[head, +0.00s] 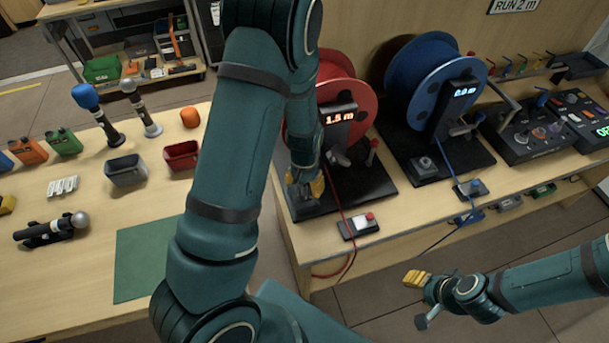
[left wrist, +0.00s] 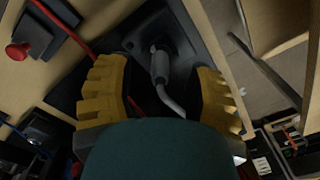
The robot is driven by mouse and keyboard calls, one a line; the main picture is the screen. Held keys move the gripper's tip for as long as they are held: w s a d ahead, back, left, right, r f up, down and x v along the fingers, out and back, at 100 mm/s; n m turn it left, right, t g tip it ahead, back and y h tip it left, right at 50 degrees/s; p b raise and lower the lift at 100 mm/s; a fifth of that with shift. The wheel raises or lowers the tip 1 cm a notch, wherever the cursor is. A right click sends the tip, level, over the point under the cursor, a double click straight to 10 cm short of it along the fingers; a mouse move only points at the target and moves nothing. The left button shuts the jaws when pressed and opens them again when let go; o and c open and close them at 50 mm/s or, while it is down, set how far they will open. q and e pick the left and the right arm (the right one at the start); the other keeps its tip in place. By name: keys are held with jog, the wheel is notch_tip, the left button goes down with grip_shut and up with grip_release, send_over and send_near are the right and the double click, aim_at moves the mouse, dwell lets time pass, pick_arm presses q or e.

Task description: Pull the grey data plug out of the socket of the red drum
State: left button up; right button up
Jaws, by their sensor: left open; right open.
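The red drum (head: 363,98) stands on a black base plate (head: 372,188), with a display reading 1.5 m. In the left wrist view, the grey data plug (left wrist: 159,65) sits at the black base, with a grey cable curving from it. My left gripper (head: 305,188) is over the left part of the base plate. In the left wrist view its yellow fingers (left wrist: 160,70) are open on either side of the plug, apart from it. In the head view, my left arm and gripper hide the plug and socket. My right gripper (head: 424,282) is open and empty over the floor.
A blue drum (head: 421,75) stands to the right of the red one. A control box with a red button (head: 359,226) is at the bench front, with a red cable beside it. Microphones, bins and a green mat (head: 146,258) are on the left table.

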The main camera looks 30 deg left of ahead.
pick_arm(q)
jog(key=shift+f, duration=1.15)
grip_shut()
